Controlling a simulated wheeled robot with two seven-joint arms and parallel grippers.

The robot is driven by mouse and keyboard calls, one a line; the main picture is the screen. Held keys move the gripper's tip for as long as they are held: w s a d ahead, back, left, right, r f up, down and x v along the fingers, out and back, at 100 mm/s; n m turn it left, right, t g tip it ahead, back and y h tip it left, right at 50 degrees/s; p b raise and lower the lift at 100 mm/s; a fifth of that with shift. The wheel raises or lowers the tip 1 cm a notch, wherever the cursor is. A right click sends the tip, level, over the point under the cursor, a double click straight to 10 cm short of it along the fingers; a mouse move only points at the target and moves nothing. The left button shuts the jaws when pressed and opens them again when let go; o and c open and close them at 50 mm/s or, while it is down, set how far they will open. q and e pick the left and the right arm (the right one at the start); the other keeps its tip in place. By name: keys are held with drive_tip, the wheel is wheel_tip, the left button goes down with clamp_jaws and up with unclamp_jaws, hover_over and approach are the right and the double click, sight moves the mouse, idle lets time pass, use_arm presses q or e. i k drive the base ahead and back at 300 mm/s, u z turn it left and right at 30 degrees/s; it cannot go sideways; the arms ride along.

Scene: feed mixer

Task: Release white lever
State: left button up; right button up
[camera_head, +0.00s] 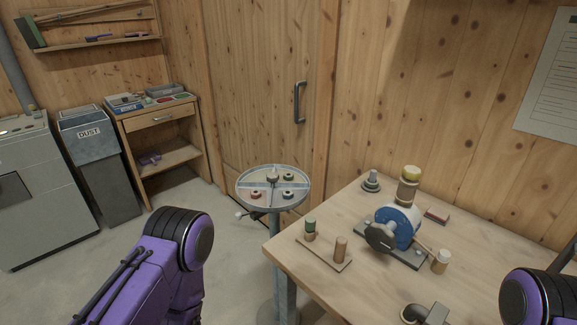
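A feed mixer (403,224) with a blue and white round body and a dark front disc stands on a grey base plate on the wooden table. A thin rod slants down to the right from it to a whitish cylindrical knob (441,260), which looks like the end of the white lever. I cannot tell whether the lever is latched. My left arm shows at the lower left and my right arm at the lower right edge. Neither gripper is in the picture.
The table (290,255) also carries a small board with two pegs (323,254), a grey stepped piece (371,182), a reddish block (437,215) and a dark grey fitting (428,314). A round divided tray (243,190) stands left of the table. Open floor lies further left.

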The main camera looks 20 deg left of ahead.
sight(238, 215)
drive_tip(key=u, duration=0.75)
drive_tip(key=k, duration=1)
drive_tip(key=u, duration=1.6)
drive_tip(key=i, duration=1)
drive_tip(key=z, duration=1.25)
drive_tip(key=i, duration=0.75)
drive_tip(key=z, duration=0.95)
